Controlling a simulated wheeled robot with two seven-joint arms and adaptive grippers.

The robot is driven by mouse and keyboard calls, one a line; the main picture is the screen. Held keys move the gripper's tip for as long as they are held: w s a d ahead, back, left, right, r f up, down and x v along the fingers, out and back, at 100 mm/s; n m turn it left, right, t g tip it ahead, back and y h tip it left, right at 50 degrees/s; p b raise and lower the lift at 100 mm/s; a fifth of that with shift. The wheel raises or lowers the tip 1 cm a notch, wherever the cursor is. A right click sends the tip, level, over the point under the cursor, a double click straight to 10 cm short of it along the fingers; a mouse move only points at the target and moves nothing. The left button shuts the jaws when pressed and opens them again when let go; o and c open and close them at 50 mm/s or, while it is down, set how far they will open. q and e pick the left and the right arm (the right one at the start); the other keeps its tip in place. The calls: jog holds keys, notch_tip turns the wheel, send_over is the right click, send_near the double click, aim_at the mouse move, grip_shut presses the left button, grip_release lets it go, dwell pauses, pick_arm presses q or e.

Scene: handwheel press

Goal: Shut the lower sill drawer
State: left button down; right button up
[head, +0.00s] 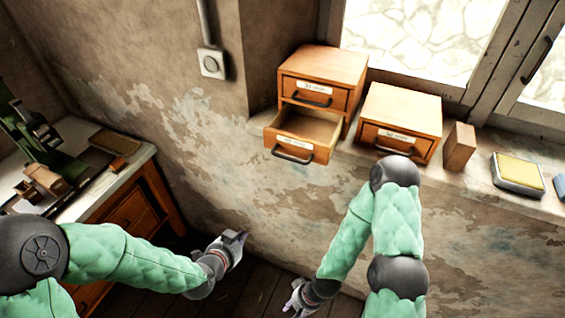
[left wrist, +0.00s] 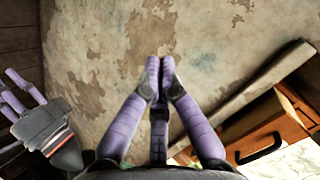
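The lower sill drawer (head: 300,137) is pulled out of the two-drawer wooden cabinet (head: 327,63) on the window sill. It has a dark bar handle (head: 292,155) and a white label, and its inside looks empty. The upper drawer (head: 315,93) is shut. My left gripper (head: 238,238) is below and left of the open drawer, clear of it. In the left wrist view its fingertips (left wrist: 159,68) are together with nothing between them. My right gripper (head: 291,300) is low, near the bottom edge, with its fingers apart and empty; it also shows in the left wrist view (left wrist: 12,92).
A single-drawer wooden box (head: 402,112), a wooden block (head: 459,147) and a tin with a yellow pad (head: 517,172) stand on the sill (head: 480,186) to the right. A workbench (head: 130,168) with a green press (head: 35,135) stands at the left. The wall below the sill is bare.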

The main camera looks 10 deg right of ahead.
pick_arm(q)
jog(key=s+d+r+m+t+h+b, duration=0.1)
jog(key=d+r+m+t+h, duration=0.2)
jog(key=r+m, duration=0.5)
jog(key=d+r+m+t+h, duration=0.2)
jog(key=d+r+m, duration=0.15)
jog(key=r, duration=0.75)
jog(key=b, duration=0.2)
send_near(304, 131)
jog(key=s+a, duration=0.1)
jog(key=s+a+f, duration=0.1)
jog(key=shift+s+a, duration=0.25)
jog(key=shift+a, duration=0.05)
jog(key=b+x, duration=0.2)
jog(key=x, duration=0.6)
jog(key=shift+w+d, duration=0.15)
jog(key=shift+w, duration=0.25)
jog(key=shift+w+d, duration=0.25)
jog(key=shift+w, duration=0.1)
jog(key=shift+r, duration=0.1)
